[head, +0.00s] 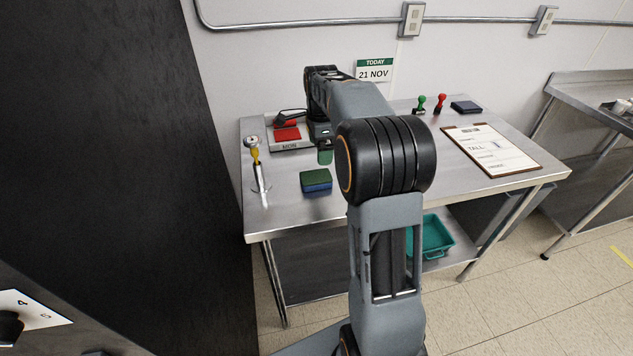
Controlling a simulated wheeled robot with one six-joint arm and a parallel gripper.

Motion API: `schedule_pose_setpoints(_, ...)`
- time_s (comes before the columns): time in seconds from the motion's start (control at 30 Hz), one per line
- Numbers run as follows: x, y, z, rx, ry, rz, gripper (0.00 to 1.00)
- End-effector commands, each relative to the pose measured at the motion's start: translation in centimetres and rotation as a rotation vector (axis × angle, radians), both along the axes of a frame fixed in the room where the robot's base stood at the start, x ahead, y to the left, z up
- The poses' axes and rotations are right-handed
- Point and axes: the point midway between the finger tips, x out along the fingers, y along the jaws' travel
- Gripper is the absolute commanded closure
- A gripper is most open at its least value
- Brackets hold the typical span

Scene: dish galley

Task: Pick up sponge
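A sponge (316,181), a block with a dark green top and a blue lower part, lies on the steel table (290,215) near its front left. My gripper (322,143) is behind it, low over the table, and apart from it. The arm partly hides the gripper, and its fingers are too small and dark to tell open from shut. A small dark green patch (325,157) shows just below the gripper; I cannot tell whether it is held.
A tray marked MON (296,146) with a red piece is left of my gripper. A clipboard (490,150), stamps (439,103) and a dark pad (466,107) are at right. A teal bin (433,238) sits below.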

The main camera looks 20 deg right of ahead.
Motion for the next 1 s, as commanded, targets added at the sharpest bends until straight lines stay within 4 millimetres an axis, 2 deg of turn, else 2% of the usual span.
schedule_pose_setpoints(0.1, -0.1, 0.0, -2.3, 0.001, 0.003, -0.001, 0.06)
schedule_pose_setpoints(0.23, -0.1, -0.1, -4.1, 0.000, 0.002, 0.000, 0.06)
schedule_pose_setpoints(0.53, -0.1, 0.0, -5.9, 0.000, 0.000, 0.001, 0.06)
schedule_pose_setpoints(0.8, -0.4, 0.1, -9.5, 0.000, 0.001, 0.001, 0.06)
schedule_pose_setpoints(1.0, -0.4, 0.1, -10.7, 0.000, -0.001, 0.002, 0.06)
